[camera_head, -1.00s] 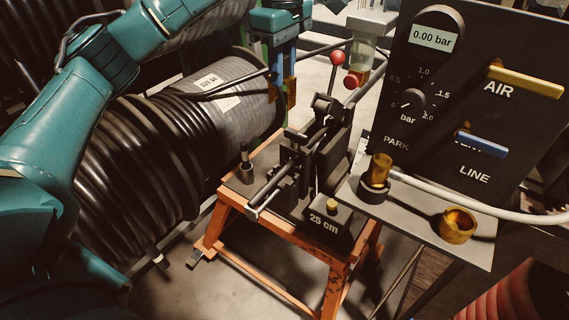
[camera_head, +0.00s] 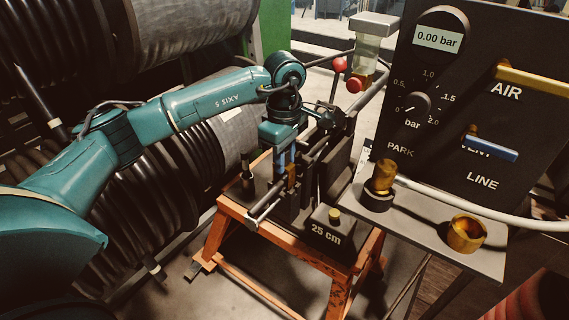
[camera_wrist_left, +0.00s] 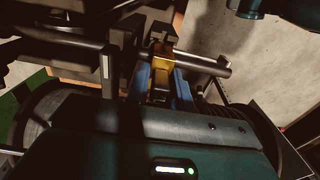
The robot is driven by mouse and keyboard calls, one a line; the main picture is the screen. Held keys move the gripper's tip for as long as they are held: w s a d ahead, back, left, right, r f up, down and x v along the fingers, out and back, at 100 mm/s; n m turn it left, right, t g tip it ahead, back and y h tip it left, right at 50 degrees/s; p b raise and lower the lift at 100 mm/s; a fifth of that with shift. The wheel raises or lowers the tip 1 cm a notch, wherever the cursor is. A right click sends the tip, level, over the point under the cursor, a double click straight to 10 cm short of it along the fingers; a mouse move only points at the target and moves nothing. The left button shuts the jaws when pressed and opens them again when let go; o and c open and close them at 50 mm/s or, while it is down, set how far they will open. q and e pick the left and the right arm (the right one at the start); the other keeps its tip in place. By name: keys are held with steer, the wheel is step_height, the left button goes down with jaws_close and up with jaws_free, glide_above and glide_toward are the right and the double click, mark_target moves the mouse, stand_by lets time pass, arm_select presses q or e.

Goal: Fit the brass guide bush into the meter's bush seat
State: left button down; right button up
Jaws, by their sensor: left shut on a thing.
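Two brass pieces show in the head view: an upright brass cylinder (camera_head: 385,176) in a dark round base, and a wide hollow brass ring (camera_head: 466,233) on the grey shelf. I cannot tell which is the guide bush. The meter and its bush seat cannot be clearly picked out. My left gripper (camera_head: 290,183) points down at the dark clamp machine (camera_head: 322,155), apart from both brass pieces. My right gripper is not in view.
The grey shelf (camera_head: 425,228) joins the black gauge panel (camera_head: 420,120) with its yellow and blue handles. Hose reels (camera_head: 165,190) stand at the left. A pale hose (camera_head: 500,216) crosses above the shelf.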

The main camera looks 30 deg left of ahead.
arm_select(q)
steer(key=shift+f, duration=0.95)
steer(key=shift+f, duration=0.1)
steer(key=c, duration=1.2)
jaws_free()
step_height(320, 180, up, 11)
steer(key=shift+r+p, duration=0.2)
steer(key=shift+p, duration=0.1)
steer(key=shift+r, duration=0.45)
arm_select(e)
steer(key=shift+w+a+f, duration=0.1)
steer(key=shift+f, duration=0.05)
